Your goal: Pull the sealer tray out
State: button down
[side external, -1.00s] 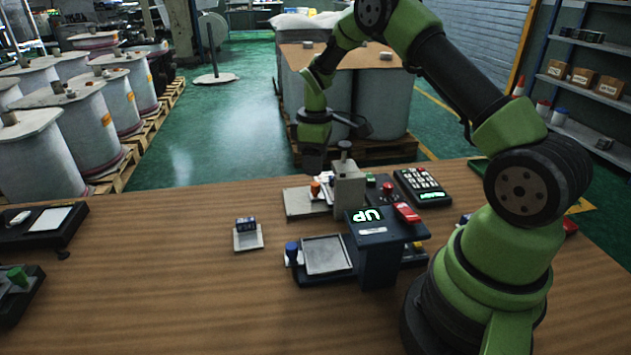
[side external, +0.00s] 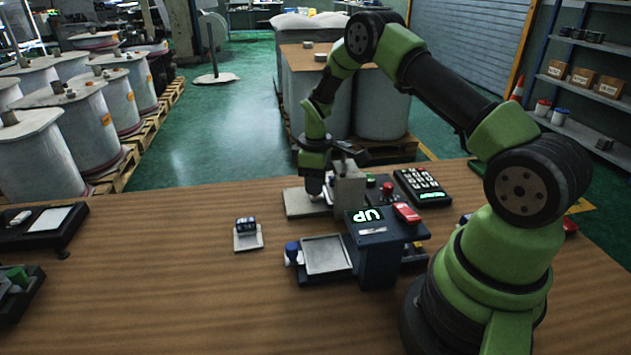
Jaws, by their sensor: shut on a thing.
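My gripper (side external: 314,190) points down at the beige press-like device (side external: 348,190) near the back edge of the table. It is shut on the orange knob that stands at the front of this device; the fingers hide the knob. A flat beige plate (side external: 297,204) lies at the left of the device, just beside my gripper. The pictures do not clearly show which part is the sealer tray.
A dark machine with an "UP" display (side external: 366,216) stands in front, with a grey tray (side external: 327,254) and blue knob (side external: 291,250). A keypad box (side external: 422,187) is at the right. A small dark block (side external: 246,225) sits on a pale plate. Open table lies to the left.

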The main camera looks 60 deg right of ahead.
jog(key=w+a, duration=0.5)
jog(key=shift+w+a, duration=0.35)
jog(key=shift+w, duration=0.05)
jog(key=c, duration=1)
grip_release()
jog(key=shift+o, duration=0.2)
jog(key=shift+r, duration=0.1)
notch_tip(320, 180, up, 10)
